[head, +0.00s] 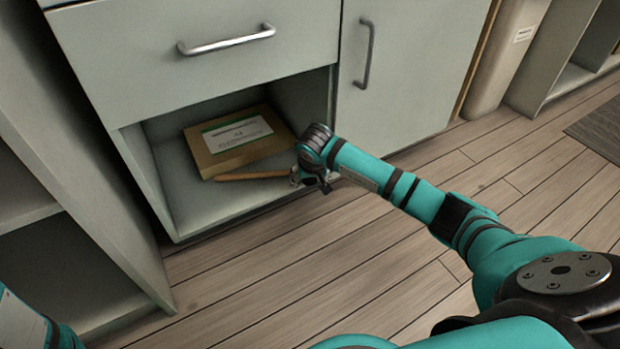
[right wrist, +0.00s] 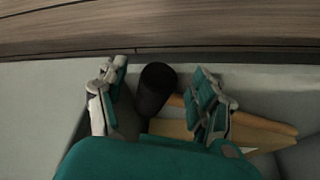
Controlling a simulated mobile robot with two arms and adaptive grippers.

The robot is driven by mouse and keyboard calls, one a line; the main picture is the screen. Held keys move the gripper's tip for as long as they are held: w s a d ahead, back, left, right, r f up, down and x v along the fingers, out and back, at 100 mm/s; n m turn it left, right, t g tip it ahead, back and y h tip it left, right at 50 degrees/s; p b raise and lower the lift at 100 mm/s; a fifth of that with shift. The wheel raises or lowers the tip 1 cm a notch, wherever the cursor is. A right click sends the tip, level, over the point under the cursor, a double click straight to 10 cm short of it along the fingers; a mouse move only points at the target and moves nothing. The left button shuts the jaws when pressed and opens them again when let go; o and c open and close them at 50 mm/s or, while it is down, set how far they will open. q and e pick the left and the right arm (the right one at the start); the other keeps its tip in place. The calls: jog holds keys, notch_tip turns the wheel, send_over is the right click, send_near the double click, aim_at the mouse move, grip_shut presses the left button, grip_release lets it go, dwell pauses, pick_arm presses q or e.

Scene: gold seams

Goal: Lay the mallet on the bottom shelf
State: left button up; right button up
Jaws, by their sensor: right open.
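The mallet's wooden handle (head: 250,176) lies on the bottom shelf (head: 200,208) of the cabinet, in front of a cardboard box. Its dark head is hidden behind my right gripper in the head view. In the right wrist view the black mallet head (right wrist: 155,88) shows between the fingers, with the handle running right behind one finger. My right gripper (head: 312,180) is at the front right of the open compartment. Its fingers (right wrist: 158,95) are spread, with a gap beside the head. My left gripper is out of view.
The cardboard box (head: 228,146) with a white and green label lies at the back of the compartment. A closed drawer (head: 205,62) is above and a closed door (head: 405,75) to the right. The wooden floor (head: 290,275) in front is clear.

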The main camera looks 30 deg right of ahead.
jog(key=shift+r, duration=0.1)
jog(key=v, duration=1.2)
